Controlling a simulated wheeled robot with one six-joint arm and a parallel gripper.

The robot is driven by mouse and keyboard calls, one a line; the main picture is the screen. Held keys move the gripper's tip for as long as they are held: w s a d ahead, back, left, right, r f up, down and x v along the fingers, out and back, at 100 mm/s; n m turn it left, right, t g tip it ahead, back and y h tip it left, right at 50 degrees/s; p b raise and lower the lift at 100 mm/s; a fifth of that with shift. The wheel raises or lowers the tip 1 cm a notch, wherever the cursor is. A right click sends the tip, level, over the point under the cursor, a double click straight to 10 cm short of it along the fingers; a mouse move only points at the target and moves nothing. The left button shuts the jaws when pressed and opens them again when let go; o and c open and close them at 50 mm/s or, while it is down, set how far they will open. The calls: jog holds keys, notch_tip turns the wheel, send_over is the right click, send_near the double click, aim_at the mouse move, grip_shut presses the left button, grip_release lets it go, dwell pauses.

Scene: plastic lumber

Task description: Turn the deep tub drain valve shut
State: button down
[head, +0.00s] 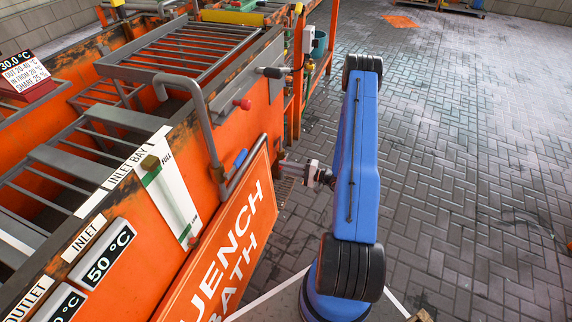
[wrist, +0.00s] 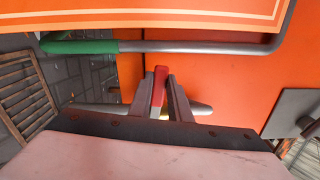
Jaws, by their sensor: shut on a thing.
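A red valve handle (wrist: 160,88) stands between the two fingers of my gripper (wrist: 161,92) in the wrist view. The fingers are shut on it. Behind the fingers runs a short grey pipe (wrist: 92,108), and the red handle points across it in the picture. The valve body is mostly hidden by the fingers. In the head view my gripper (head: 287,165) is low against the side of the orange tub (head: 262,118), just right of the quench bath sign; the handle it grips cannot be made out there.
A bent grey pipe (wrist: 200,46) with a green sleeve (wrist: 80,46) crosses above the gripper. The paved floor (head: 460,170) at right is clear.

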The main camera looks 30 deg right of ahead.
jog(key=shift+s+f+n, duration=0.1)
jog(key=shift+f+n, duration=0.5)
jog(key=shift+n, duration=0.2)
jog(key=c, duration=1.6)
grip_release()
jog(key=shift+f, duration=0.1)
jog(key=shift+c, duration=0.2)
jog(key=v, duration=1.7)
jog(key=shift+s+d, duration=0.15)
